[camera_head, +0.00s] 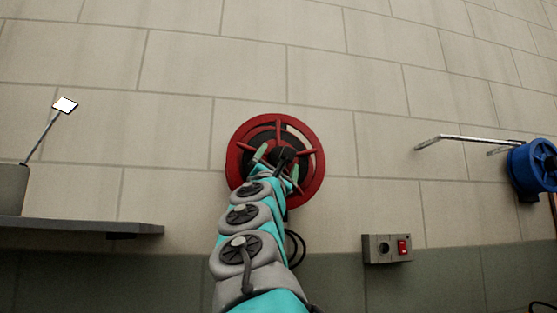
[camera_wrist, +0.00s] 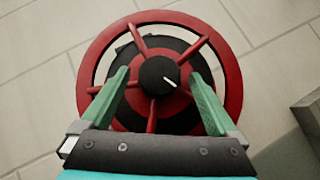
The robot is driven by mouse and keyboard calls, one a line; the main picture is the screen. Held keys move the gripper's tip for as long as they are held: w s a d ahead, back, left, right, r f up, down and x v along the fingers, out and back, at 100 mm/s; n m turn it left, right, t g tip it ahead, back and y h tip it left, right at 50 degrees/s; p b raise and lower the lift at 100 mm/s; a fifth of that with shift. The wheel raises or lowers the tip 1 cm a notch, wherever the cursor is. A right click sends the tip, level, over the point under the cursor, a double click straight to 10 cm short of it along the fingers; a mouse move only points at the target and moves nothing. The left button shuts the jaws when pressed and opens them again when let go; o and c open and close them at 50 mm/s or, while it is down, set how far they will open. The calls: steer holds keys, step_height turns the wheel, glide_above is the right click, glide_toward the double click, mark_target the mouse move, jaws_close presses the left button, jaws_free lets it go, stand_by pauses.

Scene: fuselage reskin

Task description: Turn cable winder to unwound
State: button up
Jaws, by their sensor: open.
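The cable winder (camera_head: 313,187) is a red spoked wheel mounted on the tiled wall, in the middle of the head view. In the wrist view the winder (camera_wrist: 233,68) fills the centre, with a black round knob (camera_wrist: 158,75) at its hub that bears a white line pointing to the lower right. My gripper (camera_wrist: 163,76) is open, its two green fingers on either side of the knob, apart from it in the picture. In the head view my gripper (camera_head: 279,158) is in front of the wheel, and my arm hides the wheel's lower part. Contact cannot be told.
A grey box with a red switch (camera_head: 403,247) is on the wall at lower right. A blue reel (camera_head: 538,166) with a metal bar is at far right. A grey shelf (camera_head: 80,227) with a pot is at left. Black cable (camera_head: 296,247) hangs below the winder.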

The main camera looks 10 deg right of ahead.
steer(key=c, duration=1.4)
steer(key=shift+o, duration=0.2)
steer(key=shift+a+m, duration=0.1)
steer(key=shift+m, duration=0.3)
steer(key=shift+w+a+r+m+g+h+p, duration=0.1)
steer(key=shift+m+g+h+p, duration=0.2)
steer(key=shift+g+h+p, duration=0.15)
steer(key=shift+m+g+h+p, duration=0.35)
steer(key=shift+m+g+h, duration=0.15)
steer(key=shift+m, duration=0.4)
steer(key=shift+m+g+h, duration=0.65)
steer(key=shift+m+g, duration=0.3)
steer(key=shift+m, duration=0.65)
steer(key=shift+a+m+g, duration=0.1)
steer(key=shift+m+g, duration=1)
steer(key=shift+m, duration=0.3)
